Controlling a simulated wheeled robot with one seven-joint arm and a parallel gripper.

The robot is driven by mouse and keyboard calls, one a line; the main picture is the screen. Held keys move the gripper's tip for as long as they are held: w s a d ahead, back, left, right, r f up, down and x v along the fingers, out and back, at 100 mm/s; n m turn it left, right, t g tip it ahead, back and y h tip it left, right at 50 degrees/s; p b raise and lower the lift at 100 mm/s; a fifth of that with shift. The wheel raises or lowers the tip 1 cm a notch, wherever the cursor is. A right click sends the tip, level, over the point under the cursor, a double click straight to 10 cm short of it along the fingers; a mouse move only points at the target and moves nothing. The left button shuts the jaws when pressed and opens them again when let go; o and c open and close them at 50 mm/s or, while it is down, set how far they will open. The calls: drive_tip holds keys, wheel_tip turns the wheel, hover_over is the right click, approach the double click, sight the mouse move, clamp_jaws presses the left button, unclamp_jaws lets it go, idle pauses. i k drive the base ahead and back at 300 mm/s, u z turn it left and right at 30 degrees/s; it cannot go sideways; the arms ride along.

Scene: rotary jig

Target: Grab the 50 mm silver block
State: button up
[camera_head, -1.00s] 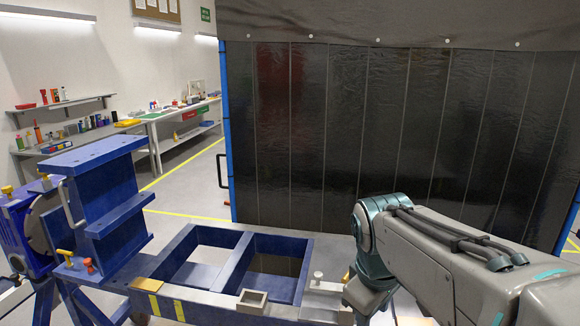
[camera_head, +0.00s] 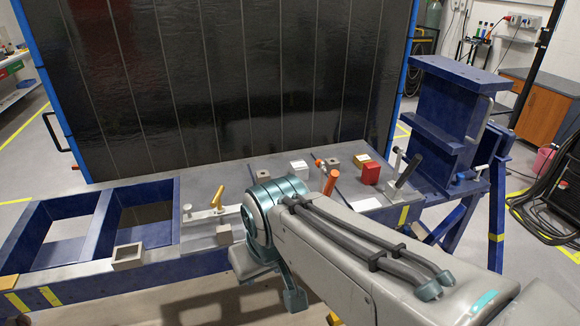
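Several small blocks sit on the grey table plate (camera_head: 208,184). A bright silver-white block (camera_head: 299,168) stands near the back middle. Another small grey block (camera_head: 224,232) is near the front edge, left of my arm. Their sizes are too small to tell, so I cannot say which is 50 mm. My arm crosses the right front of the table; my gripper does not show, hidden or out of frame.
A red block (camera_head: 371,173), a yellow-topped block (camera_head: 361,160) and an orange-handled clamp (camera_head: 331,180) stand on the right half. A black-handled clamp (camera_head: 407,172) and blue fixture (camera_head: 447,115) bound the right. A hollow grey piece (camera_head: 128,256) sits left. A dark curtain (camera_head: 230,80) hangs behind.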

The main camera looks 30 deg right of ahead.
sight(298, 168)
drive_tip(key=k, duration=1.2)
drive_tip(key=z, duration=0.85)
drive_tip(key=i, duration=1.35)
drive_tip(key=u, duration=0.5)
